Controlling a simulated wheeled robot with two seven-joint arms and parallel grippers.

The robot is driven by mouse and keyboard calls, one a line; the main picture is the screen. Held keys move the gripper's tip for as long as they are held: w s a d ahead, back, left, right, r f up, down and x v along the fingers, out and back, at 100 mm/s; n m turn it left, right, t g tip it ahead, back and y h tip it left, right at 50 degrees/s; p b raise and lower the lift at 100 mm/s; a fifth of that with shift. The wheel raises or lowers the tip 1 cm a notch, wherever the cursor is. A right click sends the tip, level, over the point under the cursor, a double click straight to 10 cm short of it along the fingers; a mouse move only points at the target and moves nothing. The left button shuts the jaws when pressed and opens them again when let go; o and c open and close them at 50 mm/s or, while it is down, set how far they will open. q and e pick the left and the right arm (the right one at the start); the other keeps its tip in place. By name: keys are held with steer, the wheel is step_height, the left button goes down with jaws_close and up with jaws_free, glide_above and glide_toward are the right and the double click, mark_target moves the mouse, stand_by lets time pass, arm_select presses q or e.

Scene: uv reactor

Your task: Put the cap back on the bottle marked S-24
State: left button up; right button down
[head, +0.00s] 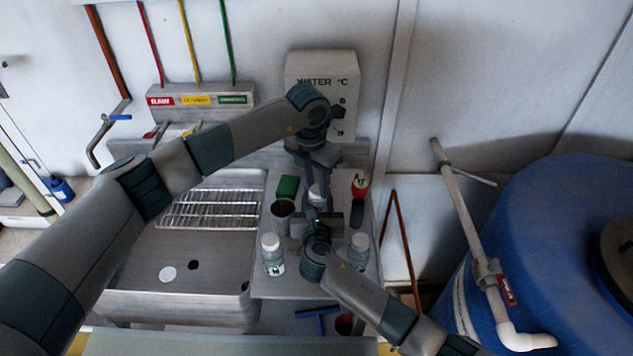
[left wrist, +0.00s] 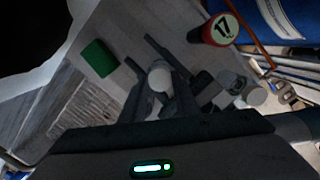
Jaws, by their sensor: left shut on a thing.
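My left gripper (head: 316,182) reaches down over the narrow counter and is shut on a white round cap (head: 316,192). The cap also shows between the fingers in the left wrist view (left wrist: 159,78); whether a bottle is under it is hidden. My right gripper (head: 319,220) is just in front of and below it; its fingers are too dark and overlapped to read. A clear bottle with a white top (head: 271,252) stands front left on the counter, with a dark label mark. Another white-topped bottle (head: 358,250) stands front right. I cannot read S-24 on either.
A green block (head: 288,187), a grey cup (head: 282,212) and a red-and-black container (head: 360,186) stand close around the grippers. A metal sink with a rack (head: 208,208) and a white disc (head: 167,273) lies left. A blue tank (head: 560,240) is right.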

arm_select(q)
steer(key=shift+f, duration=0.15)
steer(key=m, duration=0.5)
steer(key=shift+w, duration=0.1)
steer(key=m+g, duration=0.1)
steer(key=m, duration=0.3)
steer(key=shift+m+h, duration=0.3)
steer(key=shift+m, duration=0.1)
steer(key=o, duration=1)
steer(key=shift+a+r, duration=0.1)
steer(key=shift+r, duration=2.2)
